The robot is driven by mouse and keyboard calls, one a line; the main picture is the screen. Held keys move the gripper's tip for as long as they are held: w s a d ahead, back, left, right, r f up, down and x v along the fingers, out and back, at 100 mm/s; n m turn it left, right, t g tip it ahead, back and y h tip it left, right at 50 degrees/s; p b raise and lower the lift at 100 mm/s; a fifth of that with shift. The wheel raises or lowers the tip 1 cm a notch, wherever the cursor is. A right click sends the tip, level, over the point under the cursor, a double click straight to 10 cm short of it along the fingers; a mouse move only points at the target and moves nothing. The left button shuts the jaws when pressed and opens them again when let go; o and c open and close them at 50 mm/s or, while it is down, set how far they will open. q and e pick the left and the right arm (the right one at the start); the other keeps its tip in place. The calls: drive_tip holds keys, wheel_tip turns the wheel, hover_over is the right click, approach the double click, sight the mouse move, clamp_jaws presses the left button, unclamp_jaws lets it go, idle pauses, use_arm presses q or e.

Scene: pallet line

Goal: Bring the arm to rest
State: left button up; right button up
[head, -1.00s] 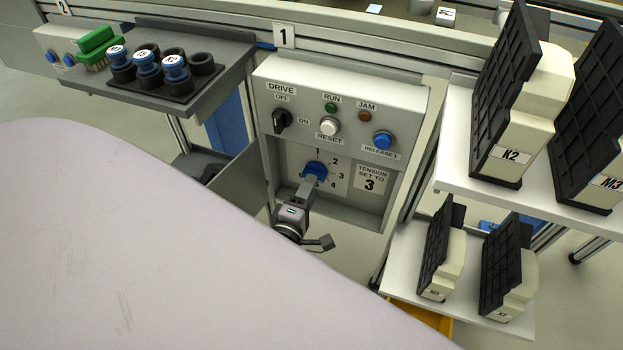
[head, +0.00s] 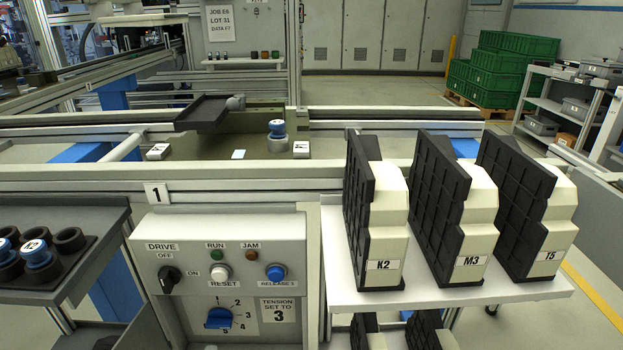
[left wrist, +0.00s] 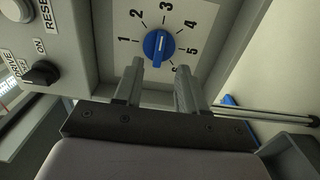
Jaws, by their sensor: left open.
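The blue tension knob (head: 218,317) sits on the numbered dial of the drive panel (head: 170,232), beside a label reading "TENSION SET TO 3". In the left wrist view, the knob (left wrist: 158,46) has a light mark that appears to face the 3. My left gripper (left wrist: 157,82) is open and empty. Its two fingers are apart, below the knob in that view, with the knob's face unobstructed between and beyond them. My left gripper does not show clearly in the head view now. My right gripper is in neither view.
A white shelf (head: 450,292) with black-and-cream units K2, M3 and T5 stands right of the panel. A grey tray table (head: 85,220) with blue-capped cylinders is at left. The conveyor rail (head: 250,185) runs behind. In the wrist view, the drive switch (left wrist: 42,73) is at left.

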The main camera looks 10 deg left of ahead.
use_arm(q)
drive_tip(key=s+d+m+g+h, duration=0.3)
drive_tip(key=s+d+m, duration=0.15)
drive_tip(key=m, duration=0.65)
drive_tip(key=s+d+m+g+h, duration=0.4)
drive_tip(key=s+m, duration=0.1)
drive_tip(key=m, duration=0.6)
wheel_tip(320, 180, up, 13)
drive_tip(key=s+a+m+p, duration=0.1)
drive_tip(key=p, duration=1.5)
drive_tip(key=shift+s+a+y, duration=0.15)
drive_tip(key=shift+s+y, duration=0.15)
drive_tip(key=shift+y, duration=0.1)
drive_tip(key=shift+f, duration=0.15)
